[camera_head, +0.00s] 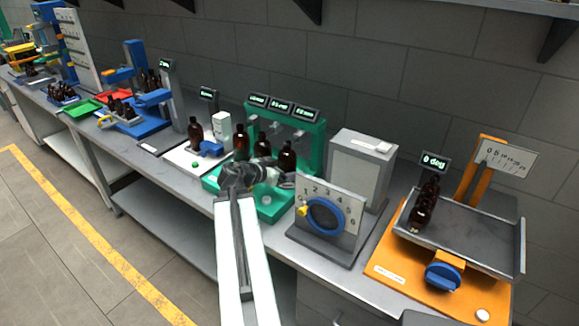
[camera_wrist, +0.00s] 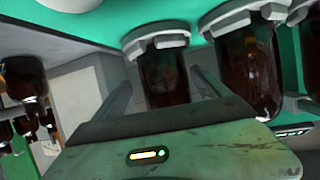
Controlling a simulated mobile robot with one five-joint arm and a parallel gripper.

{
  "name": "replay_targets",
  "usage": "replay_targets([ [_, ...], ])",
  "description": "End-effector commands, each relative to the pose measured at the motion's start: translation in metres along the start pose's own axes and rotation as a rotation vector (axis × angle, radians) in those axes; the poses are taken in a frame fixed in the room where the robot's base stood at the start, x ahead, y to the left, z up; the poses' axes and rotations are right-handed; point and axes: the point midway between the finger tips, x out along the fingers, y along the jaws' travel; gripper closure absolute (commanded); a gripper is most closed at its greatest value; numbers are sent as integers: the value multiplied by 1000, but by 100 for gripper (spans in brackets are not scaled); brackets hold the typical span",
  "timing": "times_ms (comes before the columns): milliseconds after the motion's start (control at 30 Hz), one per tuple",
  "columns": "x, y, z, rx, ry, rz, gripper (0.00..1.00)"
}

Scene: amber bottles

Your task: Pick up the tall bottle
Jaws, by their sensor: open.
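Three dark amber bottles stand in a row at the green station: a left one (camera_head: 241,141), a middle one (camera_head: 262,143) and a right one (camera_head: 287,156). They look close in height, so I cannot tell which is the tall one. A larger-looking amber bottle (camera_wrist: 248,68) is just right of the fingers. Both meet pale grey rings at their upper ends in that view.
The green station (camera_head: 316,137) has displays and nozzles behind the bottles. A grey box (camera_head: 357,165) and a dial panel (camera_head: 331,210) stand close on the right. Further right, a grey tilting tray (camera_head: 465,236) holds several bottles. A white scale (camera_head: 184,158) with another bottle (camera_head: 195,131) is left.

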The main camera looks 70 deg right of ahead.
Motion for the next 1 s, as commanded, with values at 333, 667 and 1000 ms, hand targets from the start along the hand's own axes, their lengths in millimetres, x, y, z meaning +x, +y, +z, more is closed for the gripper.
replay_targets([
  [333, 37, -20, 4, -6, 0, -13, 16],
  [667, 32, -23, 5, -8, 0, -20, 71],
  [1000, 31, -24, 4, -9, 0, -21, 91],
])
